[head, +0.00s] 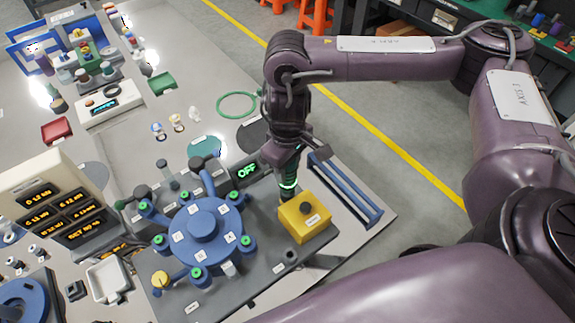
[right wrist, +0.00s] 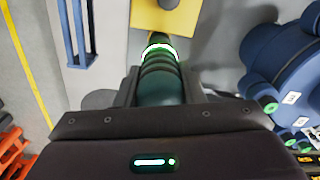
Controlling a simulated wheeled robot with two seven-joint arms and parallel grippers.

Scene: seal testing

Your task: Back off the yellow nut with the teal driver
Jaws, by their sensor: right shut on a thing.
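My right gripper (head: 287,165) is shut on the teal driver (head: 288,184), a dark green cylinder with a lit ring. The driver points down at the back left side of a yellow block (head: 303,220); whether its tip touches the block or sits in it is hidden. In the right wrist view the driver (right wrist: 160,82) lies between the fingers, with the yellow block (right wrist: 172,15) beyond it. The yellow nut (head: 160,279) is on the near left of the round blue fixture (head: 207,226), well apart from the driver. My left gripper is out of view.
Several green nuts, one at the right (head: 246,240), ring the blue fixture. A display (head: 246,171) behind it reads OFF. A blue rail rack (head: 345,190) stands right of the yellow block. A readout box (head: 45,205) and white tray (head: 108,279) are at the left.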

